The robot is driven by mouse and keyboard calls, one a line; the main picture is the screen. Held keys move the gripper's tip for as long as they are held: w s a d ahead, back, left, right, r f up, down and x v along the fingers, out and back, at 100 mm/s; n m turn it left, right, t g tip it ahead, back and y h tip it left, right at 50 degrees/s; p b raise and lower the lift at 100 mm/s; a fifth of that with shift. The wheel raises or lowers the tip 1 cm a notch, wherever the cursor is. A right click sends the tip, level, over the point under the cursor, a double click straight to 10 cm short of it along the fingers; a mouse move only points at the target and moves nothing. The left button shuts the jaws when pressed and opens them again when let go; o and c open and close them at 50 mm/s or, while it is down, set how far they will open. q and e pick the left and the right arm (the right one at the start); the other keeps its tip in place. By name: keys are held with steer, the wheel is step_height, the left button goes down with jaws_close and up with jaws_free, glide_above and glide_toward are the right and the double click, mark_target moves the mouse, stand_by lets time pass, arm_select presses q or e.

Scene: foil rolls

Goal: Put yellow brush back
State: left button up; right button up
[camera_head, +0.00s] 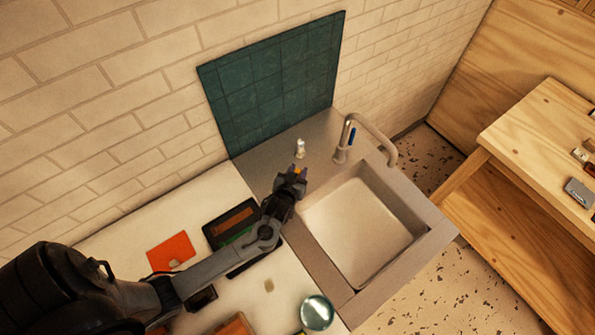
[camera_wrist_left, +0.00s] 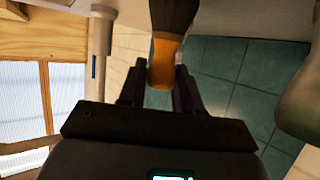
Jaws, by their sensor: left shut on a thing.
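In the left wrist view the gripper (camera_wrist_left: 160,90) is shut on the yellow brush (camera_wrist_left: 163,62). The brush has a yellow-orange part between the fingers and a dark brown part that runs out of the top of the picture. Much of the brush is hidden in the head view. My right gripper is not in view.
The sink (camera_head: 365,225) with its faucet (camera_head: 376,133) lies right of my gripper. A small white bottle (camera_head: 300,149) stands behind it. A black tray (camera_head: 214,236), an orange-red sheet (camera_head: 171,250) and a glass ball-like thing (camera_head: 316,313) are on the white counter. A dark tiled panel (camera_head: 275,80) stands behind.

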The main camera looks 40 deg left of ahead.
arm_select(q)
steer(key=shift+f+b, duration=0.35)
steer(key=shift+f, duration=0.3)
stand_by(1.0)
steer(key=o, duration=1.6)
steer(key=shift+r, duration=0.15)
